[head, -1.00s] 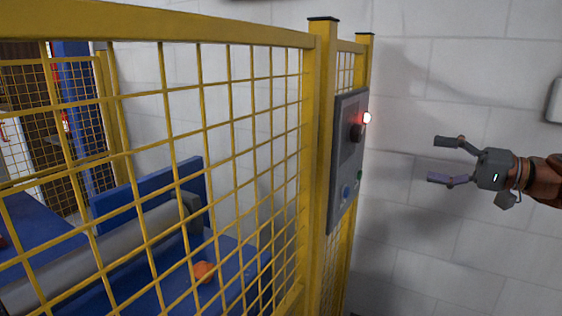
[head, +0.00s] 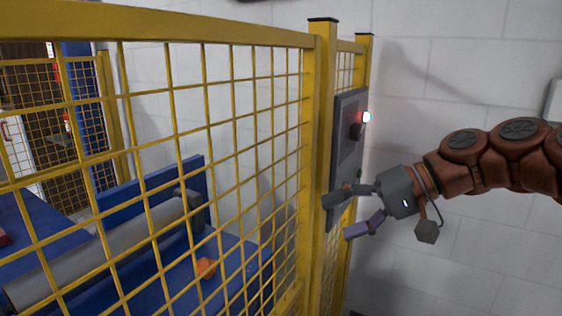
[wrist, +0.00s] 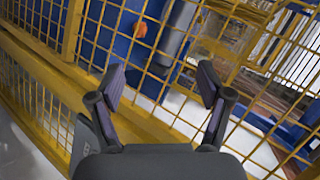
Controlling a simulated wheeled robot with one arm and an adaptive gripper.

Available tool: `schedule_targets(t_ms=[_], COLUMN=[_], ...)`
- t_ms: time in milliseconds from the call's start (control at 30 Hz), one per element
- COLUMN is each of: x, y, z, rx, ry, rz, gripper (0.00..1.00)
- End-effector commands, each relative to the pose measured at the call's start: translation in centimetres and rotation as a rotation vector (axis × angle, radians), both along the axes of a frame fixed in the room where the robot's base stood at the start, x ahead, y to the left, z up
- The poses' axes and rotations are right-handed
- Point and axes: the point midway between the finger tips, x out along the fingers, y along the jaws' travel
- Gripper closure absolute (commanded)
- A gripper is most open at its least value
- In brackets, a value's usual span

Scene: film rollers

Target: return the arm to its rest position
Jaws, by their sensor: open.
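My gripper (head: 343,214) is open and empty in the head view, in front of the lower part of the grey control panel (head: 349,105) on the yellow fence post. Its fingers point left and hide the panel's lower buttons in part. I cannot tell whether a finger touches the panel. My arm reaches in from the right edge, bent in an arch. In the wrist view my gripper (wrist: 160,92) also shows its two fingers spread apart, with the yellow fence beyond them and nothing between them.
The yellow mesh fence (head: 312,150) fills the left and middle. Behind the mesh are a grey roller (head: 110,255), blue machine parts and an orange object (head: 206,268). The white block wall (head: 480,80) stands behind my arm.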

Motion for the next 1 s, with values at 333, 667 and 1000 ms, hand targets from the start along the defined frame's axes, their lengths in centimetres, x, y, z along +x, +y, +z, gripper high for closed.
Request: schedule_targets(t_ms=[333,667,1000], x=[-10.4,-19.2,-24.5], y=[3.3,-1.8,-6.3], z=[-12.0,-21.4,-25.4], rx=[-0.443,-0.802,-0.979], ry=[0.159,0.317,0.421], rz=[0.099,0.089,0.057], gripper=[0.22,0.22,0.22])
